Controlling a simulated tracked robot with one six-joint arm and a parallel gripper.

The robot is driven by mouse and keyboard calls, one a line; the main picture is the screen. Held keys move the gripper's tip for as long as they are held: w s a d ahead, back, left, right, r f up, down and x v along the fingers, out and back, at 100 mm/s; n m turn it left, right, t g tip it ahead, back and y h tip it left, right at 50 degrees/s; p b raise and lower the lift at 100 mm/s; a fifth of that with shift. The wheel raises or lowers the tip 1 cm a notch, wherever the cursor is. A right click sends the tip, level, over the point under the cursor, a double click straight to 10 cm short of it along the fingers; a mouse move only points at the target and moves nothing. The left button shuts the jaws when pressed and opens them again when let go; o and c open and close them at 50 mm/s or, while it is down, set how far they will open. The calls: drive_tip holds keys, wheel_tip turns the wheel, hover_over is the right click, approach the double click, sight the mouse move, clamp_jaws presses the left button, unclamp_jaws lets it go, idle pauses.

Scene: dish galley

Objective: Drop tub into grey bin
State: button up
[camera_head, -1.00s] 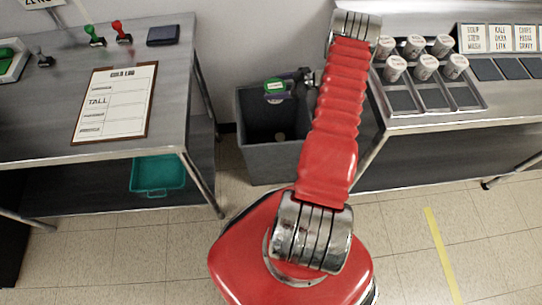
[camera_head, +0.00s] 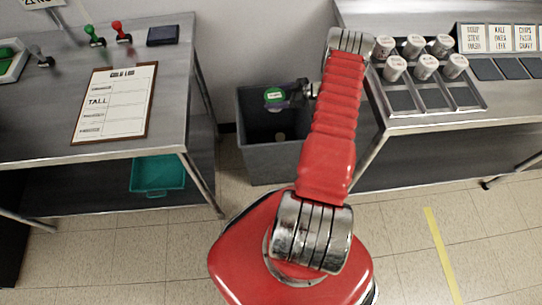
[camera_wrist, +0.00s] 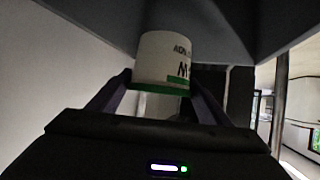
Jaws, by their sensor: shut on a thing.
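The tub is a white cup with dark print and a green lid. In the wrist view the tub (camera_wrist: 164,58) sits between the two fingers of my gripper (camera_wrist: 160,88), which is shut on it. In the head view the tub's green end (camera_head: 274,95) shows over the open top of the grey bin (camera_head: 277,160). My gripper (camera_head: 290,97) reaches in from the right, partly hidden behind my red arm. The grey bin stands on the floor between the two tables. I cannot tell the tub's exact height relative to the rim.
Several white tubs (camera_head: 424,66) stand in a metal rack on the right counter (camera_head: 440,118). The left table (camera_head: 170,100) holds a clipboard (camera_head: 117,100), stamps and an ink pad. A teal basket (camera_head: 157,175) is below it.

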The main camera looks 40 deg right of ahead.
drive_tip(key=o, duration=1.4)
drive_tip(key=shift+c, duration=0.2)
drive_tip(key=shift+r, duration=4.95)
